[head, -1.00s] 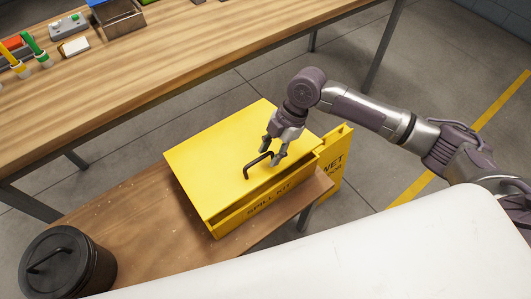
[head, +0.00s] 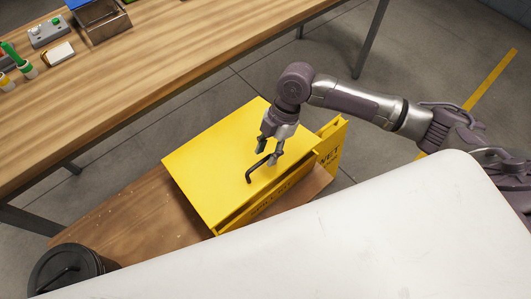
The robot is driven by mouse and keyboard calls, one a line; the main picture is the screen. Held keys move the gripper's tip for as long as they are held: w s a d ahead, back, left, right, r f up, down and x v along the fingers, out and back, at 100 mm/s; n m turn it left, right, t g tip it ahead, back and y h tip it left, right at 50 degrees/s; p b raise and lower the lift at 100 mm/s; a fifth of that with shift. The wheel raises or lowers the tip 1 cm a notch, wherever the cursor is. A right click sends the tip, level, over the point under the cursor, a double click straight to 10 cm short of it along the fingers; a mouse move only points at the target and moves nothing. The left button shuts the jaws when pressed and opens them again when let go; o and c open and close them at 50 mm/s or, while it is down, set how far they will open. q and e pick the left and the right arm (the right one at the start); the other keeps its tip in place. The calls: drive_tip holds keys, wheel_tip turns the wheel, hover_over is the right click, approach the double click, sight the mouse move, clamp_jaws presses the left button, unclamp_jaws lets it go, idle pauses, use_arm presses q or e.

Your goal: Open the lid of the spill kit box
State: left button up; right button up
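The yellow spill kit box (head: 262,212) sits on a low brown wooden surface. Its flat yellow lid (head: 212,160) lies over the top, with a narrow dark band under its front edge; I cannot tell whether the lid is slightly raised. A black bar handle (head: 252,174) stands on the lid near the front. My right gripper (head: 269,153) points down at the far right end of the handle. Its two fingers are apart, one on each side of the bar, and I see no firm grip. My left gripper is not in view.
A wooden workbench (head: 175,75) with a metal bin (head: 103,22) and small items stands behind. A black lidded container (head: 68,268) is at bottom left. A yellow wet-floor sign (head: 330,153) stands right beside the box. The low wooden surface (head: 120,220) is clear left of the box.

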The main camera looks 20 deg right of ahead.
drive_tip(key=shift+x, duration=0.85)
drive_tip(key=shift+c, duration=0.3)
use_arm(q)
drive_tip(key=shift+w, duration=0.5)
use_arm(e)
clamp_jaws()
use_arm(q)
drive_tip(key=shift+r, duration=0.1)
